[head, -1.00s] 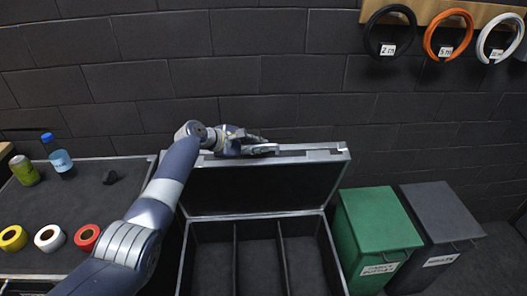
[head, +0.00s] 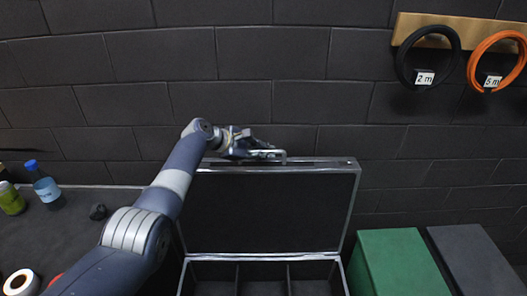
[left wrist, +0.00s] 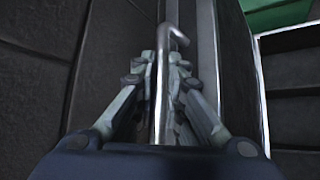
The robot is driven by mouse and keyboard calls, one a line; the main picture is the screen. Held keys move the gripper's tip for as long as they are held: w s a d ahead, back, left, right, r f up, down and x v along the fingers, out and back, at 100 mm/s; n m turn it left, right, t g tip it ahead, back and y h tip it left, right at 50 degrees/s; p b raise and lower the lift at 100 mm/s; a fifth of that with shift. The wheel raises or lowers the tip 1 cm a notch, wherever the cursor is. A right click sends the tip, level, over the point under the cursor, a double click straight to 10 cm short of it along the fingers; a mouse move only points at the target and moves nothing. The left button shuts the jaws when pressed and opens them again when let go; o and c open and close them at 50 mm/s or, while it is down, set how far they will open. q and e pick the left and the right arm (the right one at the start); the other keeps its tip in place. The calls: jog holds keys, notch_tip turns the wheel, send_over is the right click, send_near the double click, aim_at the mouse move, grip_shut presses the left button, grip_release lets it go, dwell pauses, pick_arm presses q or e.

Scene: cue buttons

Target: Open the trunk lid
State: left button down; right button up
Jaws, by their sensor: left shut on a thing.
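The trunk (head: 262,267) stands in the middle of the head view, with dark compartments showing at its front. Its lid (head: 270,212) is raised and upright, with a silver metal frame and a dark inner face. My left gripper (head: 268,153) is at the lid's top edge, shut on the lid's metal handle (head: 283,156). In the left wrist view the handle (left wrist: 162,95) runs between the two fingers (left wrist: 160,90) and hooks at its far end. My right gripper is not in view.
A table at left bears a blue-capped bottle (head: 45,184), a green can (head: 10,198) and a white tape roll (head: 20,283). A green bin (head: 400,262) and a grey bin (head: 475,258) stand at right. Cable coils (head: 428,58) hang on the dark block wall behind.

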pick_arm(q)
jog(key=c, duration=1.7)
grip_release()
jog(key=shift+o, duration=0.2)
jog(key=shift+r, duration=0.1)
jog(key=shift+v, duration=0.85)
jog(key=v, duration=1)
jog(key=shift+s+a, duration=0.15)
jog(key=shift+a, duration=0.05)
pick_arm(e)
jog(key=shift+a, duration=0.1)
